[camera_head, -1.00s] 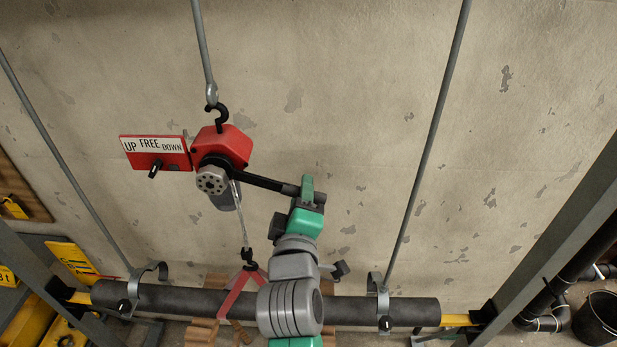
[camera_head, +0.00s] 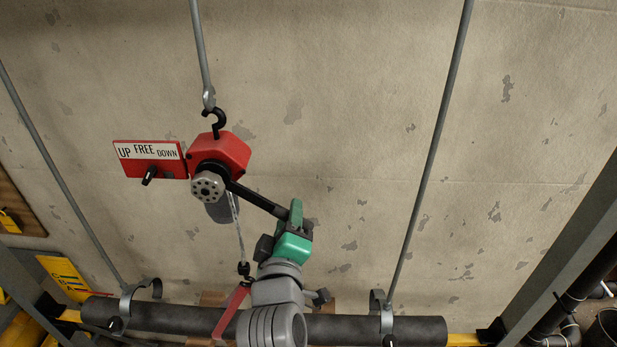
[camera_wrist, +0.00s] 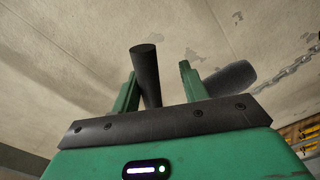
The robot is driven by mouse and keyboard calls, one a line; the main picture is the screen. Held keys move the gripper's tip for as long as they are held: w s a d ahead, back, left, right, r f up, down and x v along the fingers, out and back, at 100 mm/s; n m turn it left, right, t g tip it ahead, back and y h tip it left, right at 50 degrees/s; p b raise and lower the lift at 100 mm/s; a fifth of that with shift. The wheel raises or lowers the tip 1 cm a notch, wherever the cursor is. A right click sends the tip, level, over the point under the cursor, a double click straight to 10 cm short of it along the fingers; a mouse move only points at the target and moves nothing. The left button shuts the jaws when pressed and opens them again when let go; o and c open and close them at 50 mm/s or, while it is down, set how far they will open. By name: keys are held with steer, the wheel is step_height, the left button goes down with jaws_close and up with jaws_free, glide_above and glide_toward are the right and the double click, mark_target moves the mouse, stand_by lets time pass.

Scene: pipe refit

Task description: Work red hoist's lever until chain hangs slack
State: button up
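The red hoist (camera_head: 221,153) hangs by its black hook from a grey rod. Its black lever (camera_head: 257,200) slopes down to the right. The lever also shows in the wrist view (camera_wrist: 146,70). My gripper (camera_head: 296,215) is at the lever's free end; in the wrist view (camera_wrist: 160,88) the fingers are apart, with the lever between them, close to the left finger and clear of the right. The chain (camera_head: 238,228) runs fairly straight down to a black hook (camera_head: 243,269) above a red sling (camera_head: 231,311). Whether it carries load I cannot tell. My arm hides part of the sling.
A red plate (camera_head: 152,153) reads UP, FREE, DOWN; I cannot tell which mark its black knob (camera_head: 149,175) selects. The dark pipe (camera_head: 375,328) lies level below, by two ring hangers (camera_head: 140,289) on long rods. The wall behind is bare.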

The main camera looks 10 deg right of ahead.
steer(key=a+f+b, duration=0.1)
steer(key=a+m+b, duration=0.1)
steer(key=f, duration=0.1)
steer(key=shift+w+a+f+b, duration=0.25)
steer(key=shift+a+f+b, duration=0.1)
steer(key=shift+a+b, duration=0.05)
